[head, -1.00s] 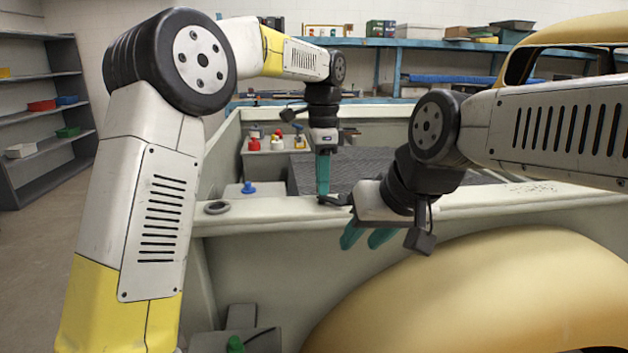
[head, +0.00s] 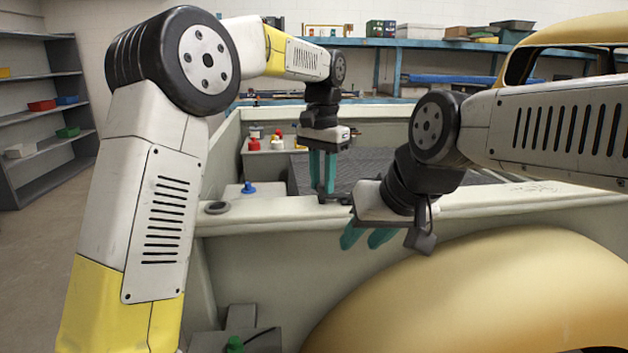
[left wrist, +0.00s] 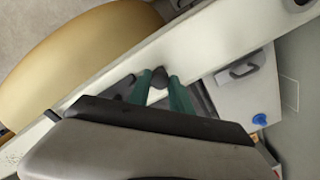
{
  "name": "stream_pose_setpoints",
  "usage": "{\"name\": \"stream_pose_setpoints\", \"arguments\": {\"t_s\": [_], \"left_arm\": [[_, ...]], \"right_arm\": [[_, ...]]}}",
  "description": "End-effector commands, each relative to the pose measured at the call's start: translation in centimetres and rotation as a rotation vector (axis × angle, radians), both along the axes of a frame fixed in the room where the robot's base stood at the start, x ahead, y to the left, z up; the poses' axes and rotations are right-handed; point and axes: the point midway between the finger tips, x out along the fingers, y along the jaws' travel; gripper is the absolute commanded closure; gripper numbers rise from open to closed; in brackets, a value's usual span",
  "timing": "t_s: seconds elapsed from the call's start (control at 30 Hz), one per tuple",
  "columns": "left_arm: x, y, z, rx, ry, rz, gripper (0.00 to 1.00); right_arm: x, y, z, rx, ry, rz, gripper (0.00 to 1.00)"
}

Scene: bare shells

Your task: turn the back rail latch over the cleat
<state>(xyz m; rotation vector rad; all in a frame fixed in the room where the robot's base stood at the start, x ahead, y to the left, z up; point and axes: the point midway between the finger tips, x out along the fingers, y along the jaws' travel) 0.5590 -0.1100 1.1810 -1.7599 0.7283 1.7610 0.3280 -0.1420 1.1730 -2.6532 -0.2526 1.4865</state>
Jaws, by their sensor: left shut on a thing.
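The latch (head: 336,199) is a small dark piece on top of the pale rail (head: 460,203), partly hidden by my fingers. My left gripper (head: 322,190) points straight down at it, with two teal fingers side by side. In the left wrist view the fingers (left wrist: 161,82) close around a dark rounded part of the latch (left wrist: 157,77). I cannot clearly make out the cleat; a grey bracket-like piece (left wrist: 240,71) shows beside the rail in that view. My right gripper (head: 367,238) hangs in front of the rail, its teal fingers apart and nothing seen between them.
A tan rounded fender (head: 480,290) bulges below the rail at right. Inside the bed are a blue knob (head: 248,188) and a red knob (head: 254,145). A round dark ring (head: 216,208) sits at the rail's left corner. Shelves (head: 45,110) stand far left.

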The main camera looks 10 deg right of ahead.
Motion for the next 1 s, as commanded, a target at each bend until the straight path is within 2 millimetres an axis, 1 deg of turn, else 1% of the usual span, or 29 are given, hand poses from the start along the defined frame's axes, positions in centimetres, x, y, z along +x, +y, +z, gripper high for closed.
{"name": "stream_pose_setpoints", "arguments": {"t_s": [0.2, 0.67, 0.7, 0.8, 1.0], "left_arm": [[0.06, 0.01, 0.13, -0.002, -0.004, 0.055, 1.00], [0.06, 0.03, 0.11, -0.001, -0.003, 0.068, 1.00], [0.06, 0.03, 0.11, -0.001, -0.003, 0.067, 0.71], [0.05, 0.02, 0.09, -0.001, -0.002, 0.067, 0.53], [0.03, 0.01, 0.05, -0.001, -0.001, 0.066, 0.53]], "right_arm": [[0.00, 0.00, 0.00, 0.000, 0.000, 0.000, 0.64], [0.00, 0.00, 0.00, 0.000, 0.000, 0.000, 0.64], [0.00, 0.00, 0.00, 0.000, 0.000, 0.000, 0.64], [0.00, 0.00, 0.00, 0.000, 0.000, 0.000, 0.64], [0.00, 0.00, 0.00, 0.000, 0.000, 0.000, 0.64]]}}
